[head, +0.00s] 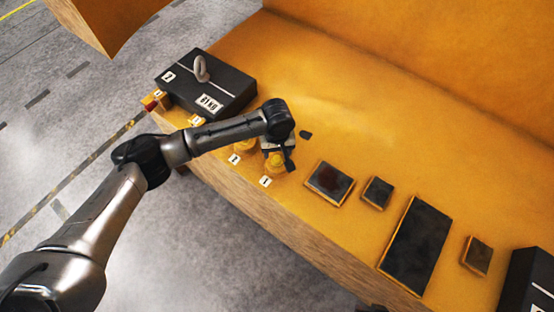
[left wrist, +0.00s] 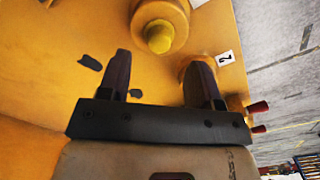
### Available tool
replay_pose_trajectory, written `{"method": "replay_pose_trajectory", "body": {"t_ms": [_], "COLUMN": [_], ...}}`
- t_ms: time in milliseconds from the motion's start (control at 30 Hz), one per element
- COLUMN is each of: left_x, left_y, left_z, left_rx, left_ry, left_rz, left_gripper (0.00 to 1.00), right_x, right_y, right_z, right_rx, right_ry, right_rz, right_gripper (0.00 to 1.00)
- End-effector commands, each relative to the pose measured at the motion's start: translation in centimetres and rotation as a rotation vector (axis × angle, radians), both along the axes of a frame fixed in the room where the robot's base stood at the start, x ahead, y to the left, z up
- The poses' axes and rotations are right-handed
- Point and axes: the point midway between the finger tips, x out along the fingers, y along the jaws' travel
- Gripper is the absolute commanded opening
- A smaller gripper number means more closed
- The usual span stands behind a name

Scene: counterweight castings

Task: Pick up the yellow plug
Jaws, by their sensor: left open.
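My left gripper (head: 281,158) is open, pointing down over the front part of the orange ledge; nothing shows between its fingers. A yellow plug (head: 274,161) stands partly hidden just under it, by a label reading 1. A second yellow-topped piece (head: 243,146) stands to its left by a label reading 2. In the left wrist view, a yellow knob on a round orange base (left wrist: 159,38) lies beyond the open fingers (left wrist: 157,68). Another round orange piece (left wrist: 188,68) is partly hidden behind the right finger. I cannot tell whether a finger touches either. My right gripper is not in view.
A black weight (head: 205,85) with a grey ring stands at the left, with small red-topped pieces (head: 150,103) beside it. Dark-topped plates (head: 329,183) and a larger one (head: 415,245) lie to the right. The ledge behind my gripper is mostly clear.

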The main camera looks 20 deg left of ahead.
Motion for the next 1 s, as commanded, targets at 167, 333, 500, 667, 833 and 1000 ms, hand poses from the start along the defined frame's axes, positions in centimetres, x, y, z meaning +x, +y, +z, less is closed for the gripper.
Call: {"method": "replay_pose_trajectory", "body": {"t_ms": [167, 333, 500, 667, 833, 1000], "left_x": [0.0, 0.2, 0.2, 0.2, 0.2, 0.2], "left_y": [0.0, 0.2, 0.1, 0.1, 0.1, 0.2], "left_z": [-0.8, -3.0, -4.9, -5.5, -5.6, -5.5], "left_rx": [0.000, 0.002, 0.001, 0.000, 0.000, 0.000], "left_ry": [0.000, 0.001, 0.001, 0.000, 0.000, 0.000], "left_rz": [0.000, 0.002, -0.001, 0.000, -0.001, 0.000], "left_gripper": [0.58, 0.58, 0.58, 0.58, 0.58, 0.46], "right_x": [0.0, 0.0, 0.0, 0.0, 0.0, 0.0], "right_y": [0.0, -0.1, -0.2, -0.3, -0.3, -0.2], "right_z": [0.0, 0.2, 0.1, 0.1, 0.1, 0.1], "right_rx": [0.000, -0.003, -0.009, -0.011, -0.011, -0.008], "right_ry": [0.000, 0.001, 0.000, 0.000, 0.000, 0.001], "right_rz": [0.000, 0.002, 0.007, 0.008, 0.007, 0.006], "right_gripper": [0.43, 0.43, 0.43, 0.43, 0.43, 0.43]}}
